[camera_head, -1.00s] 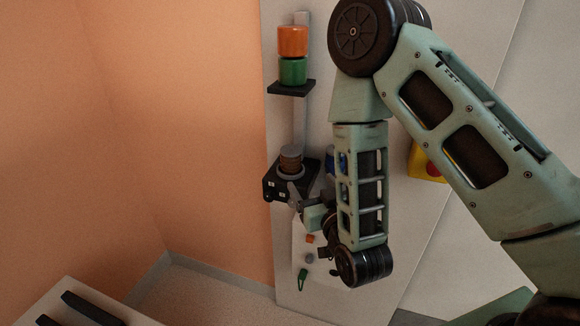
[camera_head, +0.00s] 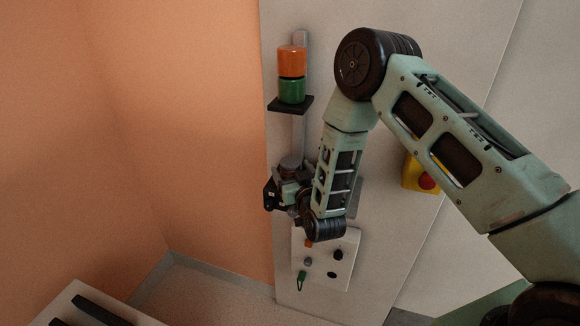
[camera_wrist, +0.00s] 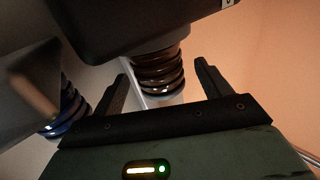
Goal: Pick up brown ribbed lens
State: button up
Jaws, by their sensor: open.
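The brown ribbed lens (camera_wrist: 158,74) shows in the wrist view, hanging below a dark block that hides its far end. My gripper (camera_wrist: 162,72) is open, with one finger on each side of the lens and a visible gap on both sides. I cannot tell how far the lens is in depth between the fingers. In the head view my gripper (camera_head: 287,190) is at the dark bracket on the wall panel, and it and my arm hide most of the lens there.
A blue ribbed lens (camera_wrist: 70,108) is left of my gripper's left finger. An orange cylinder (camera_head: 292,60) and a green cylinder (camera_head: 291,91) are stacked on a black shelf (camera_head: 290,105) above the bracket.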

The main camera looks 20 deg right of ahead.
jog(key=shift+w, duration=1)
jog(key=c, duration=1.1)
jog(key=shift+r, duration=0.15)
